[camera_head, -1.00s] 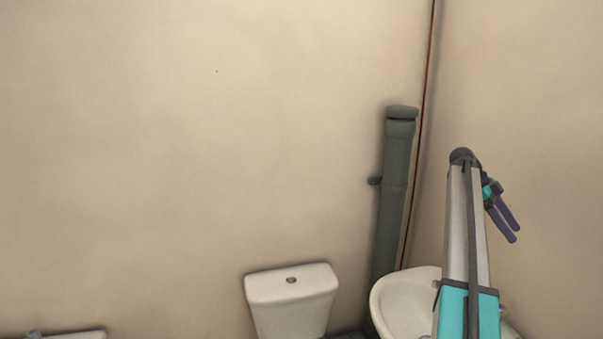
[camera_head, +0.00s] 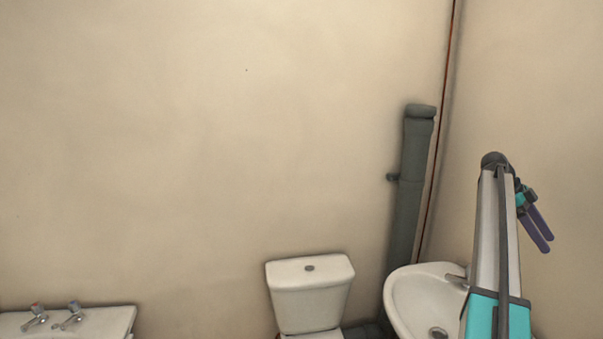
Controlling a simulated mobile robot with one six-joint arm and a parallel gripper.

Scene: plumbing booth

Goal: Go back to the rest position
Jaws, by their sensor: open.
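My gripper (camera_head: 544,246) is at the right side of the head view, at the end of my raised arm. Its two purple fingers point down and to the right and stand apart with a gap between them. Nothing shows between the fingers. The gripper is in front of the right-hand wall (camera_head: 540,80), above and to the right of the white washbasin (camera_head: 418,292). I cannot tell how far it is from the wall. My arm hides the right part of the basin.
A white toilet cistern (camera_head: 310,290) stands against the back wall (camera_head: 200,150). A grey soil pipe (camera_head: 410,180) and a thin copper pipe (camera_head: 441,110) run up near the corner. A second white fixture with two taps (camera_head: 55,317) is at the lower left. The upper walls are bare.

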